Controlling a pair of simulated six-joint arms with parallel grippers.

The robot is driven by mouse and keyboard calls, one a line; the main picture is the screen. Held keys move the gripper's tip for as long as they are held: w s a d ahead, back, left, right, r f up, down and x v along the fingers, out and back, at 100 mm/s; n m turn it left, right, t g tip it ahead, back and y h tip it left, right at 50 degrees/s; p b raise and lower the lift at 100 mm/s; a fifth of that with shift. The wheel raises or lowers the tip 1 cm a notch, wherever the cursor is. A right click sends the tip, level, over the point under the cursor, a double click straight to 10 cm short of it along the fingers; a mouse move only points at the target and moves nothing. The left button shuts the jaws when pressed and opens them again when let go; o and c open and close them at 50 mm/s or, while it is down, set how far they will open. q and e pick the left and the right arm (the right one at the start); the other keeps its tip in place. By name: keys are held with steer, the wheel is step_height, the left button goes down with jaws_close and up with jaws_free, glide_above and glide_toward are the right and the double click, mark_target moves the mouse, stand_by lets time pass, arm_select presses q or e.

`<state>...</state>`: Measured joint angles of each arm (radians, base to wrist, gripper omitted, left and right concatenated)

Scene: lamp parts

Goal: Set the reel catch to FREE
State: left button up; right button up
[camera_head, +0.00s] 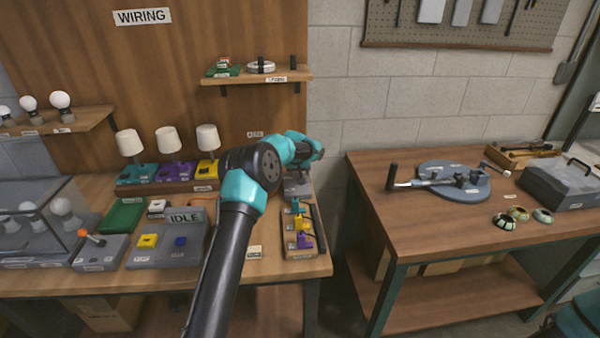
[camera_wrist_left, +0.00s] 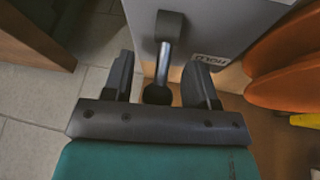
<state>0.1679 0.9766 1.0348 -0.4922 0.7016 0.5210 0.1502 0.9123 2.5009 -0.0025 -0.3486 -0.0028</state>
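The reel catch is a lever (camera_wrist_left: 163,62) with a metal shank and a dark round knob on a grey housing (camera_wrist_left: 215,25). A white label beside it seems to read HOLD. My left gripper (camera_wrist_left: 160,70) is open, with one finger on each side of the lever; gaps show on both sides. In the head view my left arm reaches over the wiring bench to the grey housing (camera_head: 298,187), but the fingers and lever are hidden there. My right gripper is not in view.
Orange reel parts (camera_wrist_left: 285,70) lie close right of the housing in the left wrist view. In the head view, a tray of coloured parts (camera_head: 290,252), an IDLE unit (camera_head: 168,245) and lamps (camera_head: 168,142) surround my arm. A second bench (camera_head: 420,235) stands right.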

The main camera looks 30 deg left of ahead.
arm_select(q)
jaws_close()
steer(key=shift+s+a+r+t+y, duration=0.25)
steer(key=shift+r+t+y, duration=0.15)
steer(key=shift+t+y, duration=0.4)
stand_by(0.4)
steer(key=shift+s+d+t, duration=0.15)
steer(key=shift+d+t, duration=0.15)
steer(key=shift+t, duration=0.1)
steer(key=shift+c, duration=0.5)
jaws_free()
steer(key=shift+o, duration=0.9)
steer(key=shift+d+f, duration=0.1)
steer(key=shift+d, duration=0.05)
